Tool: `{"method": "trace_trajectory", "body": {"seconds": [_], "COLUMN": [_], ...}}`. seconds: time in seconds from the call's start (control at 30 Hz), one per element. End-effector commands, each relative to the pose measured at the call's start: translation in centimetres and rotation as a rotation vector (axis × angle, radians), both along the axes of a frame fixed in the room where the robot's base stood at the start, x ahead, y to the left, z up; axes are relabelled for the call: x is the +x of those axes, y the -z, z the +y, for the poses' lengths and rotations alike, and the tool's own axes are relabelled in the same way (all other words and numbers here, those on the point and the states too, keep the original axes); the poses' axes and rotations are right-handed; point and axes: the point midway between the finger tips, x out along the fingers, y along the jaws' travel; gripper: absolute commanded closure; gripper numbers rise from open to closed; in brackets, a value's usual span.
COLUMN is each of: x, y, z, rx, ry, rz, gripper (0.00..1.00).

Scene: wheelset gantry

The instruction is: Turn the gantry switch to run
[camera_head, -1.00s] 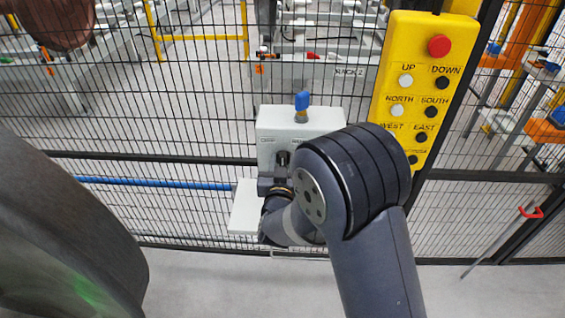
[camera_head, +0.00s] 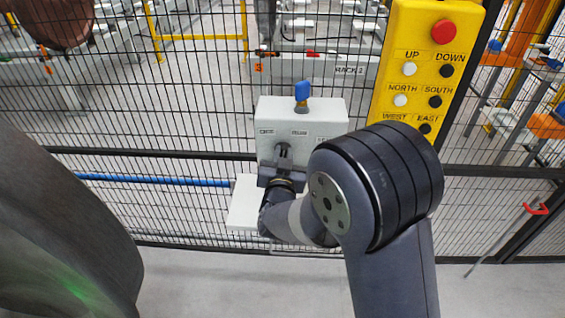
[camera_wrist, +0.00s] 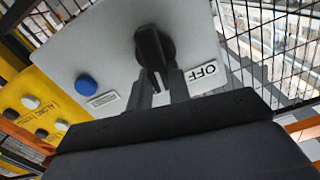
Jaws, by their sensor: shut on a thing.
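The grey-white gantry switch box (camera_head: 330,112) is on the mesh fence, with labels OFF (camera_head: 266,132) and RUN (camera_head: 299,133) at the left and middle. Its black rotary knob (camera_head: 283,150) is below them. In the wrist view the box is upside down, and the knob (camera_wrist: 155,48) has a handle with a white line pointing down the picture, left of the OFF label (camera_wrist: 203,75). My gripper (camera_wrist: 160,88) has a finger on each side of the handle and is shut on it. The gripper (camera_head: 282,168) also shows at the knob in the head view. My gripper hides RUN in the wrist view.
A yellow pendant panel (camera_head: 408,40) with a red button (camera_head: 444,32) is close on the right of my arm. A blue button (camera_wrist: 86,85) is beside the knob. A blue-topped fitting (camera_head: 302,92) stands atop the box. Black mesh fence is behind.

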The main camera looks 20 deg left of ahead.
Motion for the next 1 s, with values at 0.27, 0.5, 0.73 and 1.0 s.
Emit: {"method": "trace_trajectory", "body": {"seconds": [0.27, 0.5, 0.73, 1.0], "x": [0.13, 0.21, 0.25, 0.27], "y": [0.83, 0.82, 0.74, 0.61], "z": [-0.42, -0.73, -0.89, -0.97], "rx": [0.225, 0.411, 0.537, 0.607], "ry": [0.0, 0.0, 0.0, 0.0], "rz": [0.048, 0.093, 0.126, 0.144], "gripper": [1.0, 1.0, 1.0, 1.0]}}
